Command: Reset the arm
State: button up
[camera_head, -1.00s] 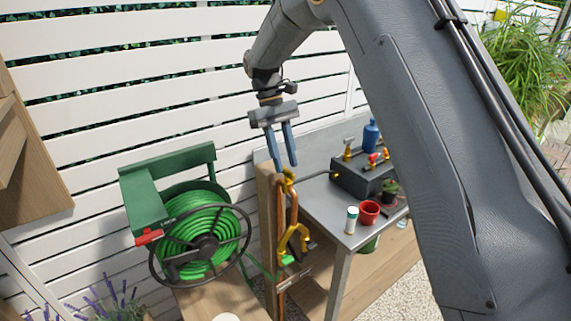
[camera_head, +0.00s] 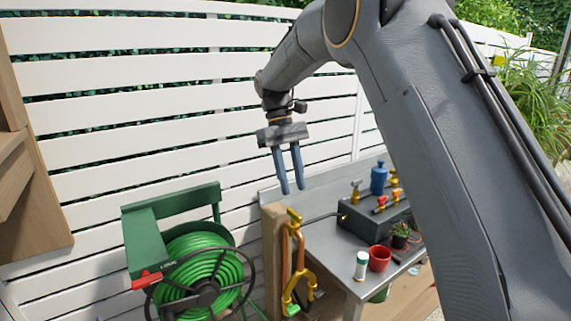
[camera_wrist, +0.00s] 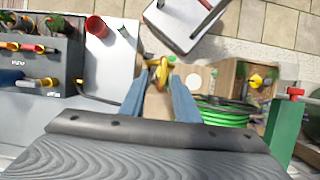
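My gripper (camera_head: 291,191) hangs pointing down in the head view, above the left end of the grey metal bench (camera_head: 330,262). Its two blue fingers are apart, with nothing between them. In the wrist view the fingers (camera_wrist: 160,98) also stand apart. A yellow tap (camera_wrist: 162,72) on a post shows beyond and between them, and is not held. In the head view this yellow tap with copper pipe (camera_head: 293,250) stands below the gripper, clear of the fingertips.
A green hose reel (camera_head: 205,275) is at the lower left by the white slatted fence (camera_head: 130,130). On the bench are a dark box with taps (camera_head: 362,222), a blue bottle (camera_head: 379,178), a red pot (camera_head: 379,258), a white-and-green container (camera_head: 361,265) and a small plant (camera_head: 400,232).

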jog(key=s+d+f+m+t, duration=0.1)
jog(key=s+d+f+m, duration=0.1)
jog(key=s+d+f, duration=0.2)
jog(key=s+d+f+m+t+y, duration=0.1)
jog(key=s+d+f+m+t, duration=0.1)
jog(key=s+d+f, duration=0.2)
jog(key=s+d+f+m+t+y, duration=0.1)
jog(key=s+d+f, duration=0.3)
jog(key=s+d, duration=0.5)
jog(key=s+m, duration=0.1)
jog(key=s, duration=0.6)
jog(key=shift+s+d+f+m+t, duration=0.2)
jog(key=shift+s+d+m+t, duration=0.1)
jog(key=shift+s+d+t, duration=0.1)
